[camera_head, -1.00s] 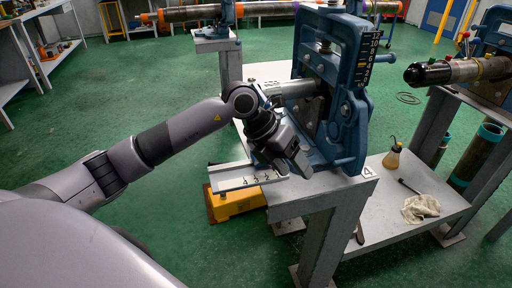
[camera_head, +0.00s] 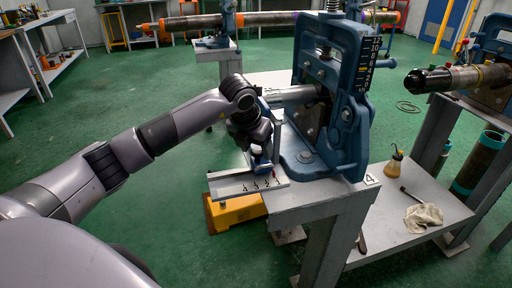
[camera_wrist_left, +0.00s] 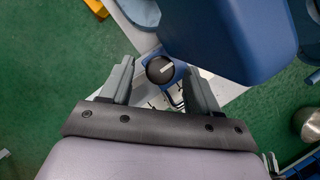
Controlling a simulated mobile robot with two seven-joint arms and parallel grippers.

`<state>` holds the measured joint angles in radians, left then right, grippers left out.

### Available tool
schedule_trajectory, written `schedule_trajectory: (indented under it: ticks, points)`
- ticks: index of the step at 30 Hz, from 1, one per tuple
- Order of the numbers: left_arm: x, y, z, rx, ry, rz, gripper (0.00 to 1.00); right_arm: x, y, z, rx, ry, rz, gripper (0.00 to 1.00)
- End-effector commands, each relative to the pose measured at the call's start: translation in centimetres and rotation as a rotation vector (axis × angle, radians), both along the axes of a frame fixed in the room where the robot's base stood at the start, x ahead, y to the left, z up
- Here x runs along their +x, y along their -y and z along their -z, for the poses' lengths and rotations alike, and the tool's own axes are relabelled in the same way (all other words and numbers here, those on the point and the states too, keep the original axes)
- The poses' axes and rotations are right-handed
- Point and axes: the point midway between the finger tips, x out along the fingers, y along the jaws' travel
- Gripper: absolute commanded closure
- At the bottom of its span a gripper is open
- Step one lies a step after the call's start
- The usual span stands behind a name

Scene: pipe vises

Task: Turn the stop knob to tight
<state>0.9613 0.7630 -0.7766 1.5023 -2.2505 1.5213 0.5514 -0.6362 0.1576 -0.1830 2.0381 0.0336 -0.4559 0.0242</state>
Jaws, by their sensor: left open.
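The stop knob (camera_wrist_left: 160,69) is a round black knob with a white line across it, on a small blue block, in the left wrist view. My left gripper (camera_wrist_left: 158,75) is open, one finger on each side of the knob, with visible gaps; I cannot tell the height between them. In the head view my left gripper (camera_head: 258,158) hangs over the marked grey rail (camera_head: 225,188) beside the vise, and the knob is mostly hidden there. The blue vise (camera_head: 330,90) stands upright on the bench. My right gripper is out of view.
A grey pipe (camera_head: 292,95) runs into the vise close behind my left wrist. A yellow base (camera_head: 235,208) stands below the rail.

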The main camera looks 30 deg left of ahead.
Motion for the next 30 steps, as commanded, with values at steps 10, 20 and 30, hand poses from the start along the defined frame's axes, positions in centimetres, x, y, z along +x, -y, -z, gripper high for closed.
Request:
schedule_trajectory:
  ticks: [10,20,30]
  points:
    - [0.06,0.02,0.13,-0.001,0.001,0.0,0.68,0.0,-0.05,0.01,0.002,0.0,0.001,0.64]
    - [0.05,0.01,0.1,-0.001,0.001,0.012,0.95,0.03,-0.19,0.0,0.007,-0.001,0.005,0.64]
    - [0.08,-0.26,0.07,0.0,0.002,0.174,0.95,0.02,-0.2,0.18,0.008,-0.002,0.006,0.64]
